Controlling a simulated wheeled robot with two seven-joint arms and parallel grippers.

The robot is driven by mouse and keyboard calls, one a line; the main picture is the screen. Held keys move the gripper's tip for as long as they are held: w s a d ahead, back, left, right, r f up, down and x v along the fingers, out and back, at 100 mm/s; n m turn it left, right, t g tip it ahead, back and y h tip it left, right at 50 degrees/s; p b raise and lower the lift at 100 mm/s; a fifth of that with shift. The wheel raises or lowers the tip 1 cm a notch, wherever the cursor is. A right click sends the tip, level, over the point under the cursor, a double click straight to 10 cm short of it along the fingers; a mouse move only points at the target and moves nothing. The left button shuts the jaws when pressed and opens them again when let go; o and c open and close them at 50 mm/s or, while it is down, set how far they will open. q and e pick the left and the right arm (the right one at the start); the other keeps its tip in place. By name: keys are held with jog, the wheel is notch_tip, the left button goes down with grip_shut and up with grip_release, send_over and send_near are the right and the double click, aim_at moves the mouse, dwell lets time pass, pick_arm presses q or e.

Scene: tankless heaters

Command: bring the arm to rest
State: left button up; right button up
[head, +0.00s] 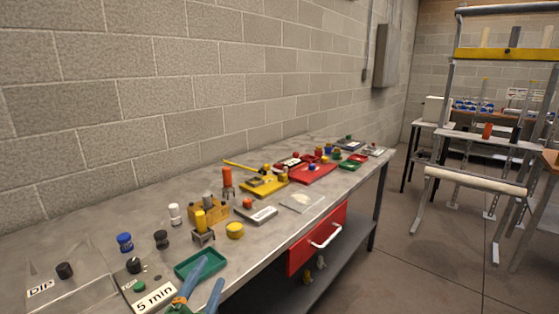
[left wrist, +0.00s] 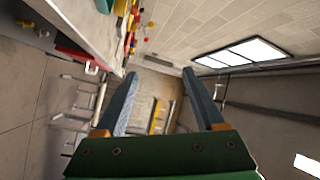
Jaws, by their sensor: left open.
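My left gripper (head: 211,272) comes in at the bottom of the head view, with its two blue fingers apart. It shows in front of the near edge of the workbench (head: 130,232), overlapping a small green tray (head: 184,270) in the picture. In the left wrist view the left gripper (left wrist: 160,72) is open, and nothing is between its fingers. Beyond the fingers are the wall and floor of the room. Most of the left arm is hidden below the frame. My right gripper is in neither view.
The bench along the block wall carries a "5 min" sign (head: 155,299), a yellow tray (head: 264,186), a red tray (head: 313,173) and several jars. A red drawer (head: 303,252) faces the aisle. A metal frame (head: 487,138) stands at right. Floor between is clear.

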pick_arm(q)
jog(key=s+a+f+n+g+y, duration=0.4)
jog(key=s+f+n+g, duration=0.45)
jog(key=s+f, duration=0.5)
jog(key=s+d+f+n+g+h, duration=0.1)
jog(key=s+f+n+g, duration=0.1)
jog(key=s+f+g, duration=0.3)
jog(key=s+f+n+g+h, duration=0.1)
jog(key=s+f+n+g, duration=0.15)
jog(key=s, duration=0.55)
notch_tip(320, 180, down, 18)
jog(key=s, duration=0.3)
jog(key=s+a+f+g, duration=0.1)
jog(key=s+f, duration=0.8)
jog(key=s, duration=0.2)
jog(key=shift+a+f+m+g+y, duration=0.3)
jog(key=shift+a+m, duration=0.1)
